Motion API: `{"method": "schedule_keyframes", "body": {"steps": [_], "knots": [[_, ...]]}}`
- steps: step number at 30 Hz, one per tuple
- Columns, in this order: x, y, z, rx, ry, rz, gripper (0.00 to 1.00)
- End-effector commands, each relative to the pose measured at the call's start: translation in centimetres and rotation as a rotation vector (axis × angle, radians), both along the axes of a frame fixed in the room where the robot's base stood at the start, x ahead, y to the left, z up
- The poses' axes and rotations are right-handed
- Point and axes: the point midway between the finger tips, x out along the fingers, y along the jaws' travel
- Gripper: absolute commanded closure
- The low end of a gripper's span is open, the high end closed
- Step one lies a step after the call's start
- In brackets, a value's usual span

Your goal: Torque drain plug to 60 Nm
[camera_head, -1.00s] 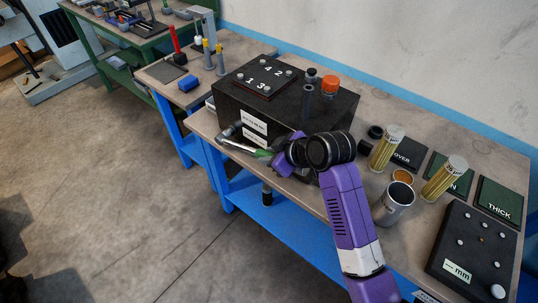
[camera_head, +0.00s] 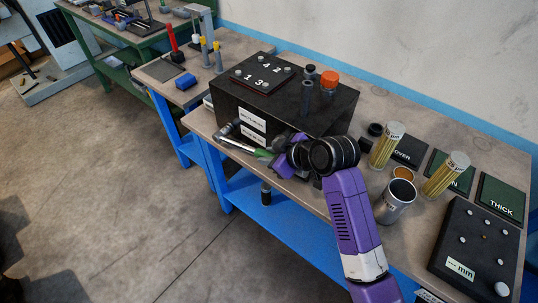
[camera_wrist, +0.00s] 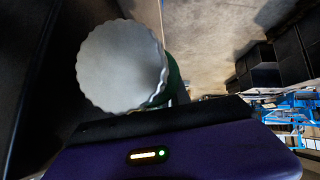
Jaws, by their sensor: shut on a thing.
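The black engine-like block (camera_head: 285,108) stands on the bench, with two white labels on its front face and a plate numbered 1 to 4 on top. A wrench with a silver shaft (camera_head: 236,145) and green grip (camera_head: 263,154) lies level along the block's lower front. Its dark head (camera_head: 227,130) is at the block's left front corner. My gripper (camera_head: 274,157) is shut on the green grip. The wrist view shows the wrench's scalloped grey end knob (camera_wrist: 122,65) with green behind it. The drain plug cannot be made out; whether the head sits on it cannot be told.
An orange-capped jar (camera_head: 329,80) stands on the block. Right of my arm are a metal cup (camera_head: 396,201), two yellow-filled tubes (camera_head: 386,146), green pads (camera_head: 500,199) and a dark gauge board (camera_head: 472,250). Open floor (camera_head: 110,190) lies left of the blue bench.

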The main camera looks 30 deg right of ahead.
Motion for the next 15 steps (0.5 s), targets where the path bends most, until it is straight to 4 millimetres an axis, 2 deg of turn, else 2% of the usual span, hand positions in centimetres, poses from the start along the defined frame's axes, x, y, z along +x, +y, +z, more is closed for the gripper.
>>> {"method": "schedule_keyframes", "body": {"steps": [15], "knots": [[-0.14, -0.29, -0.81, 0.011, -0.043, -0.006, 1.0]]}}
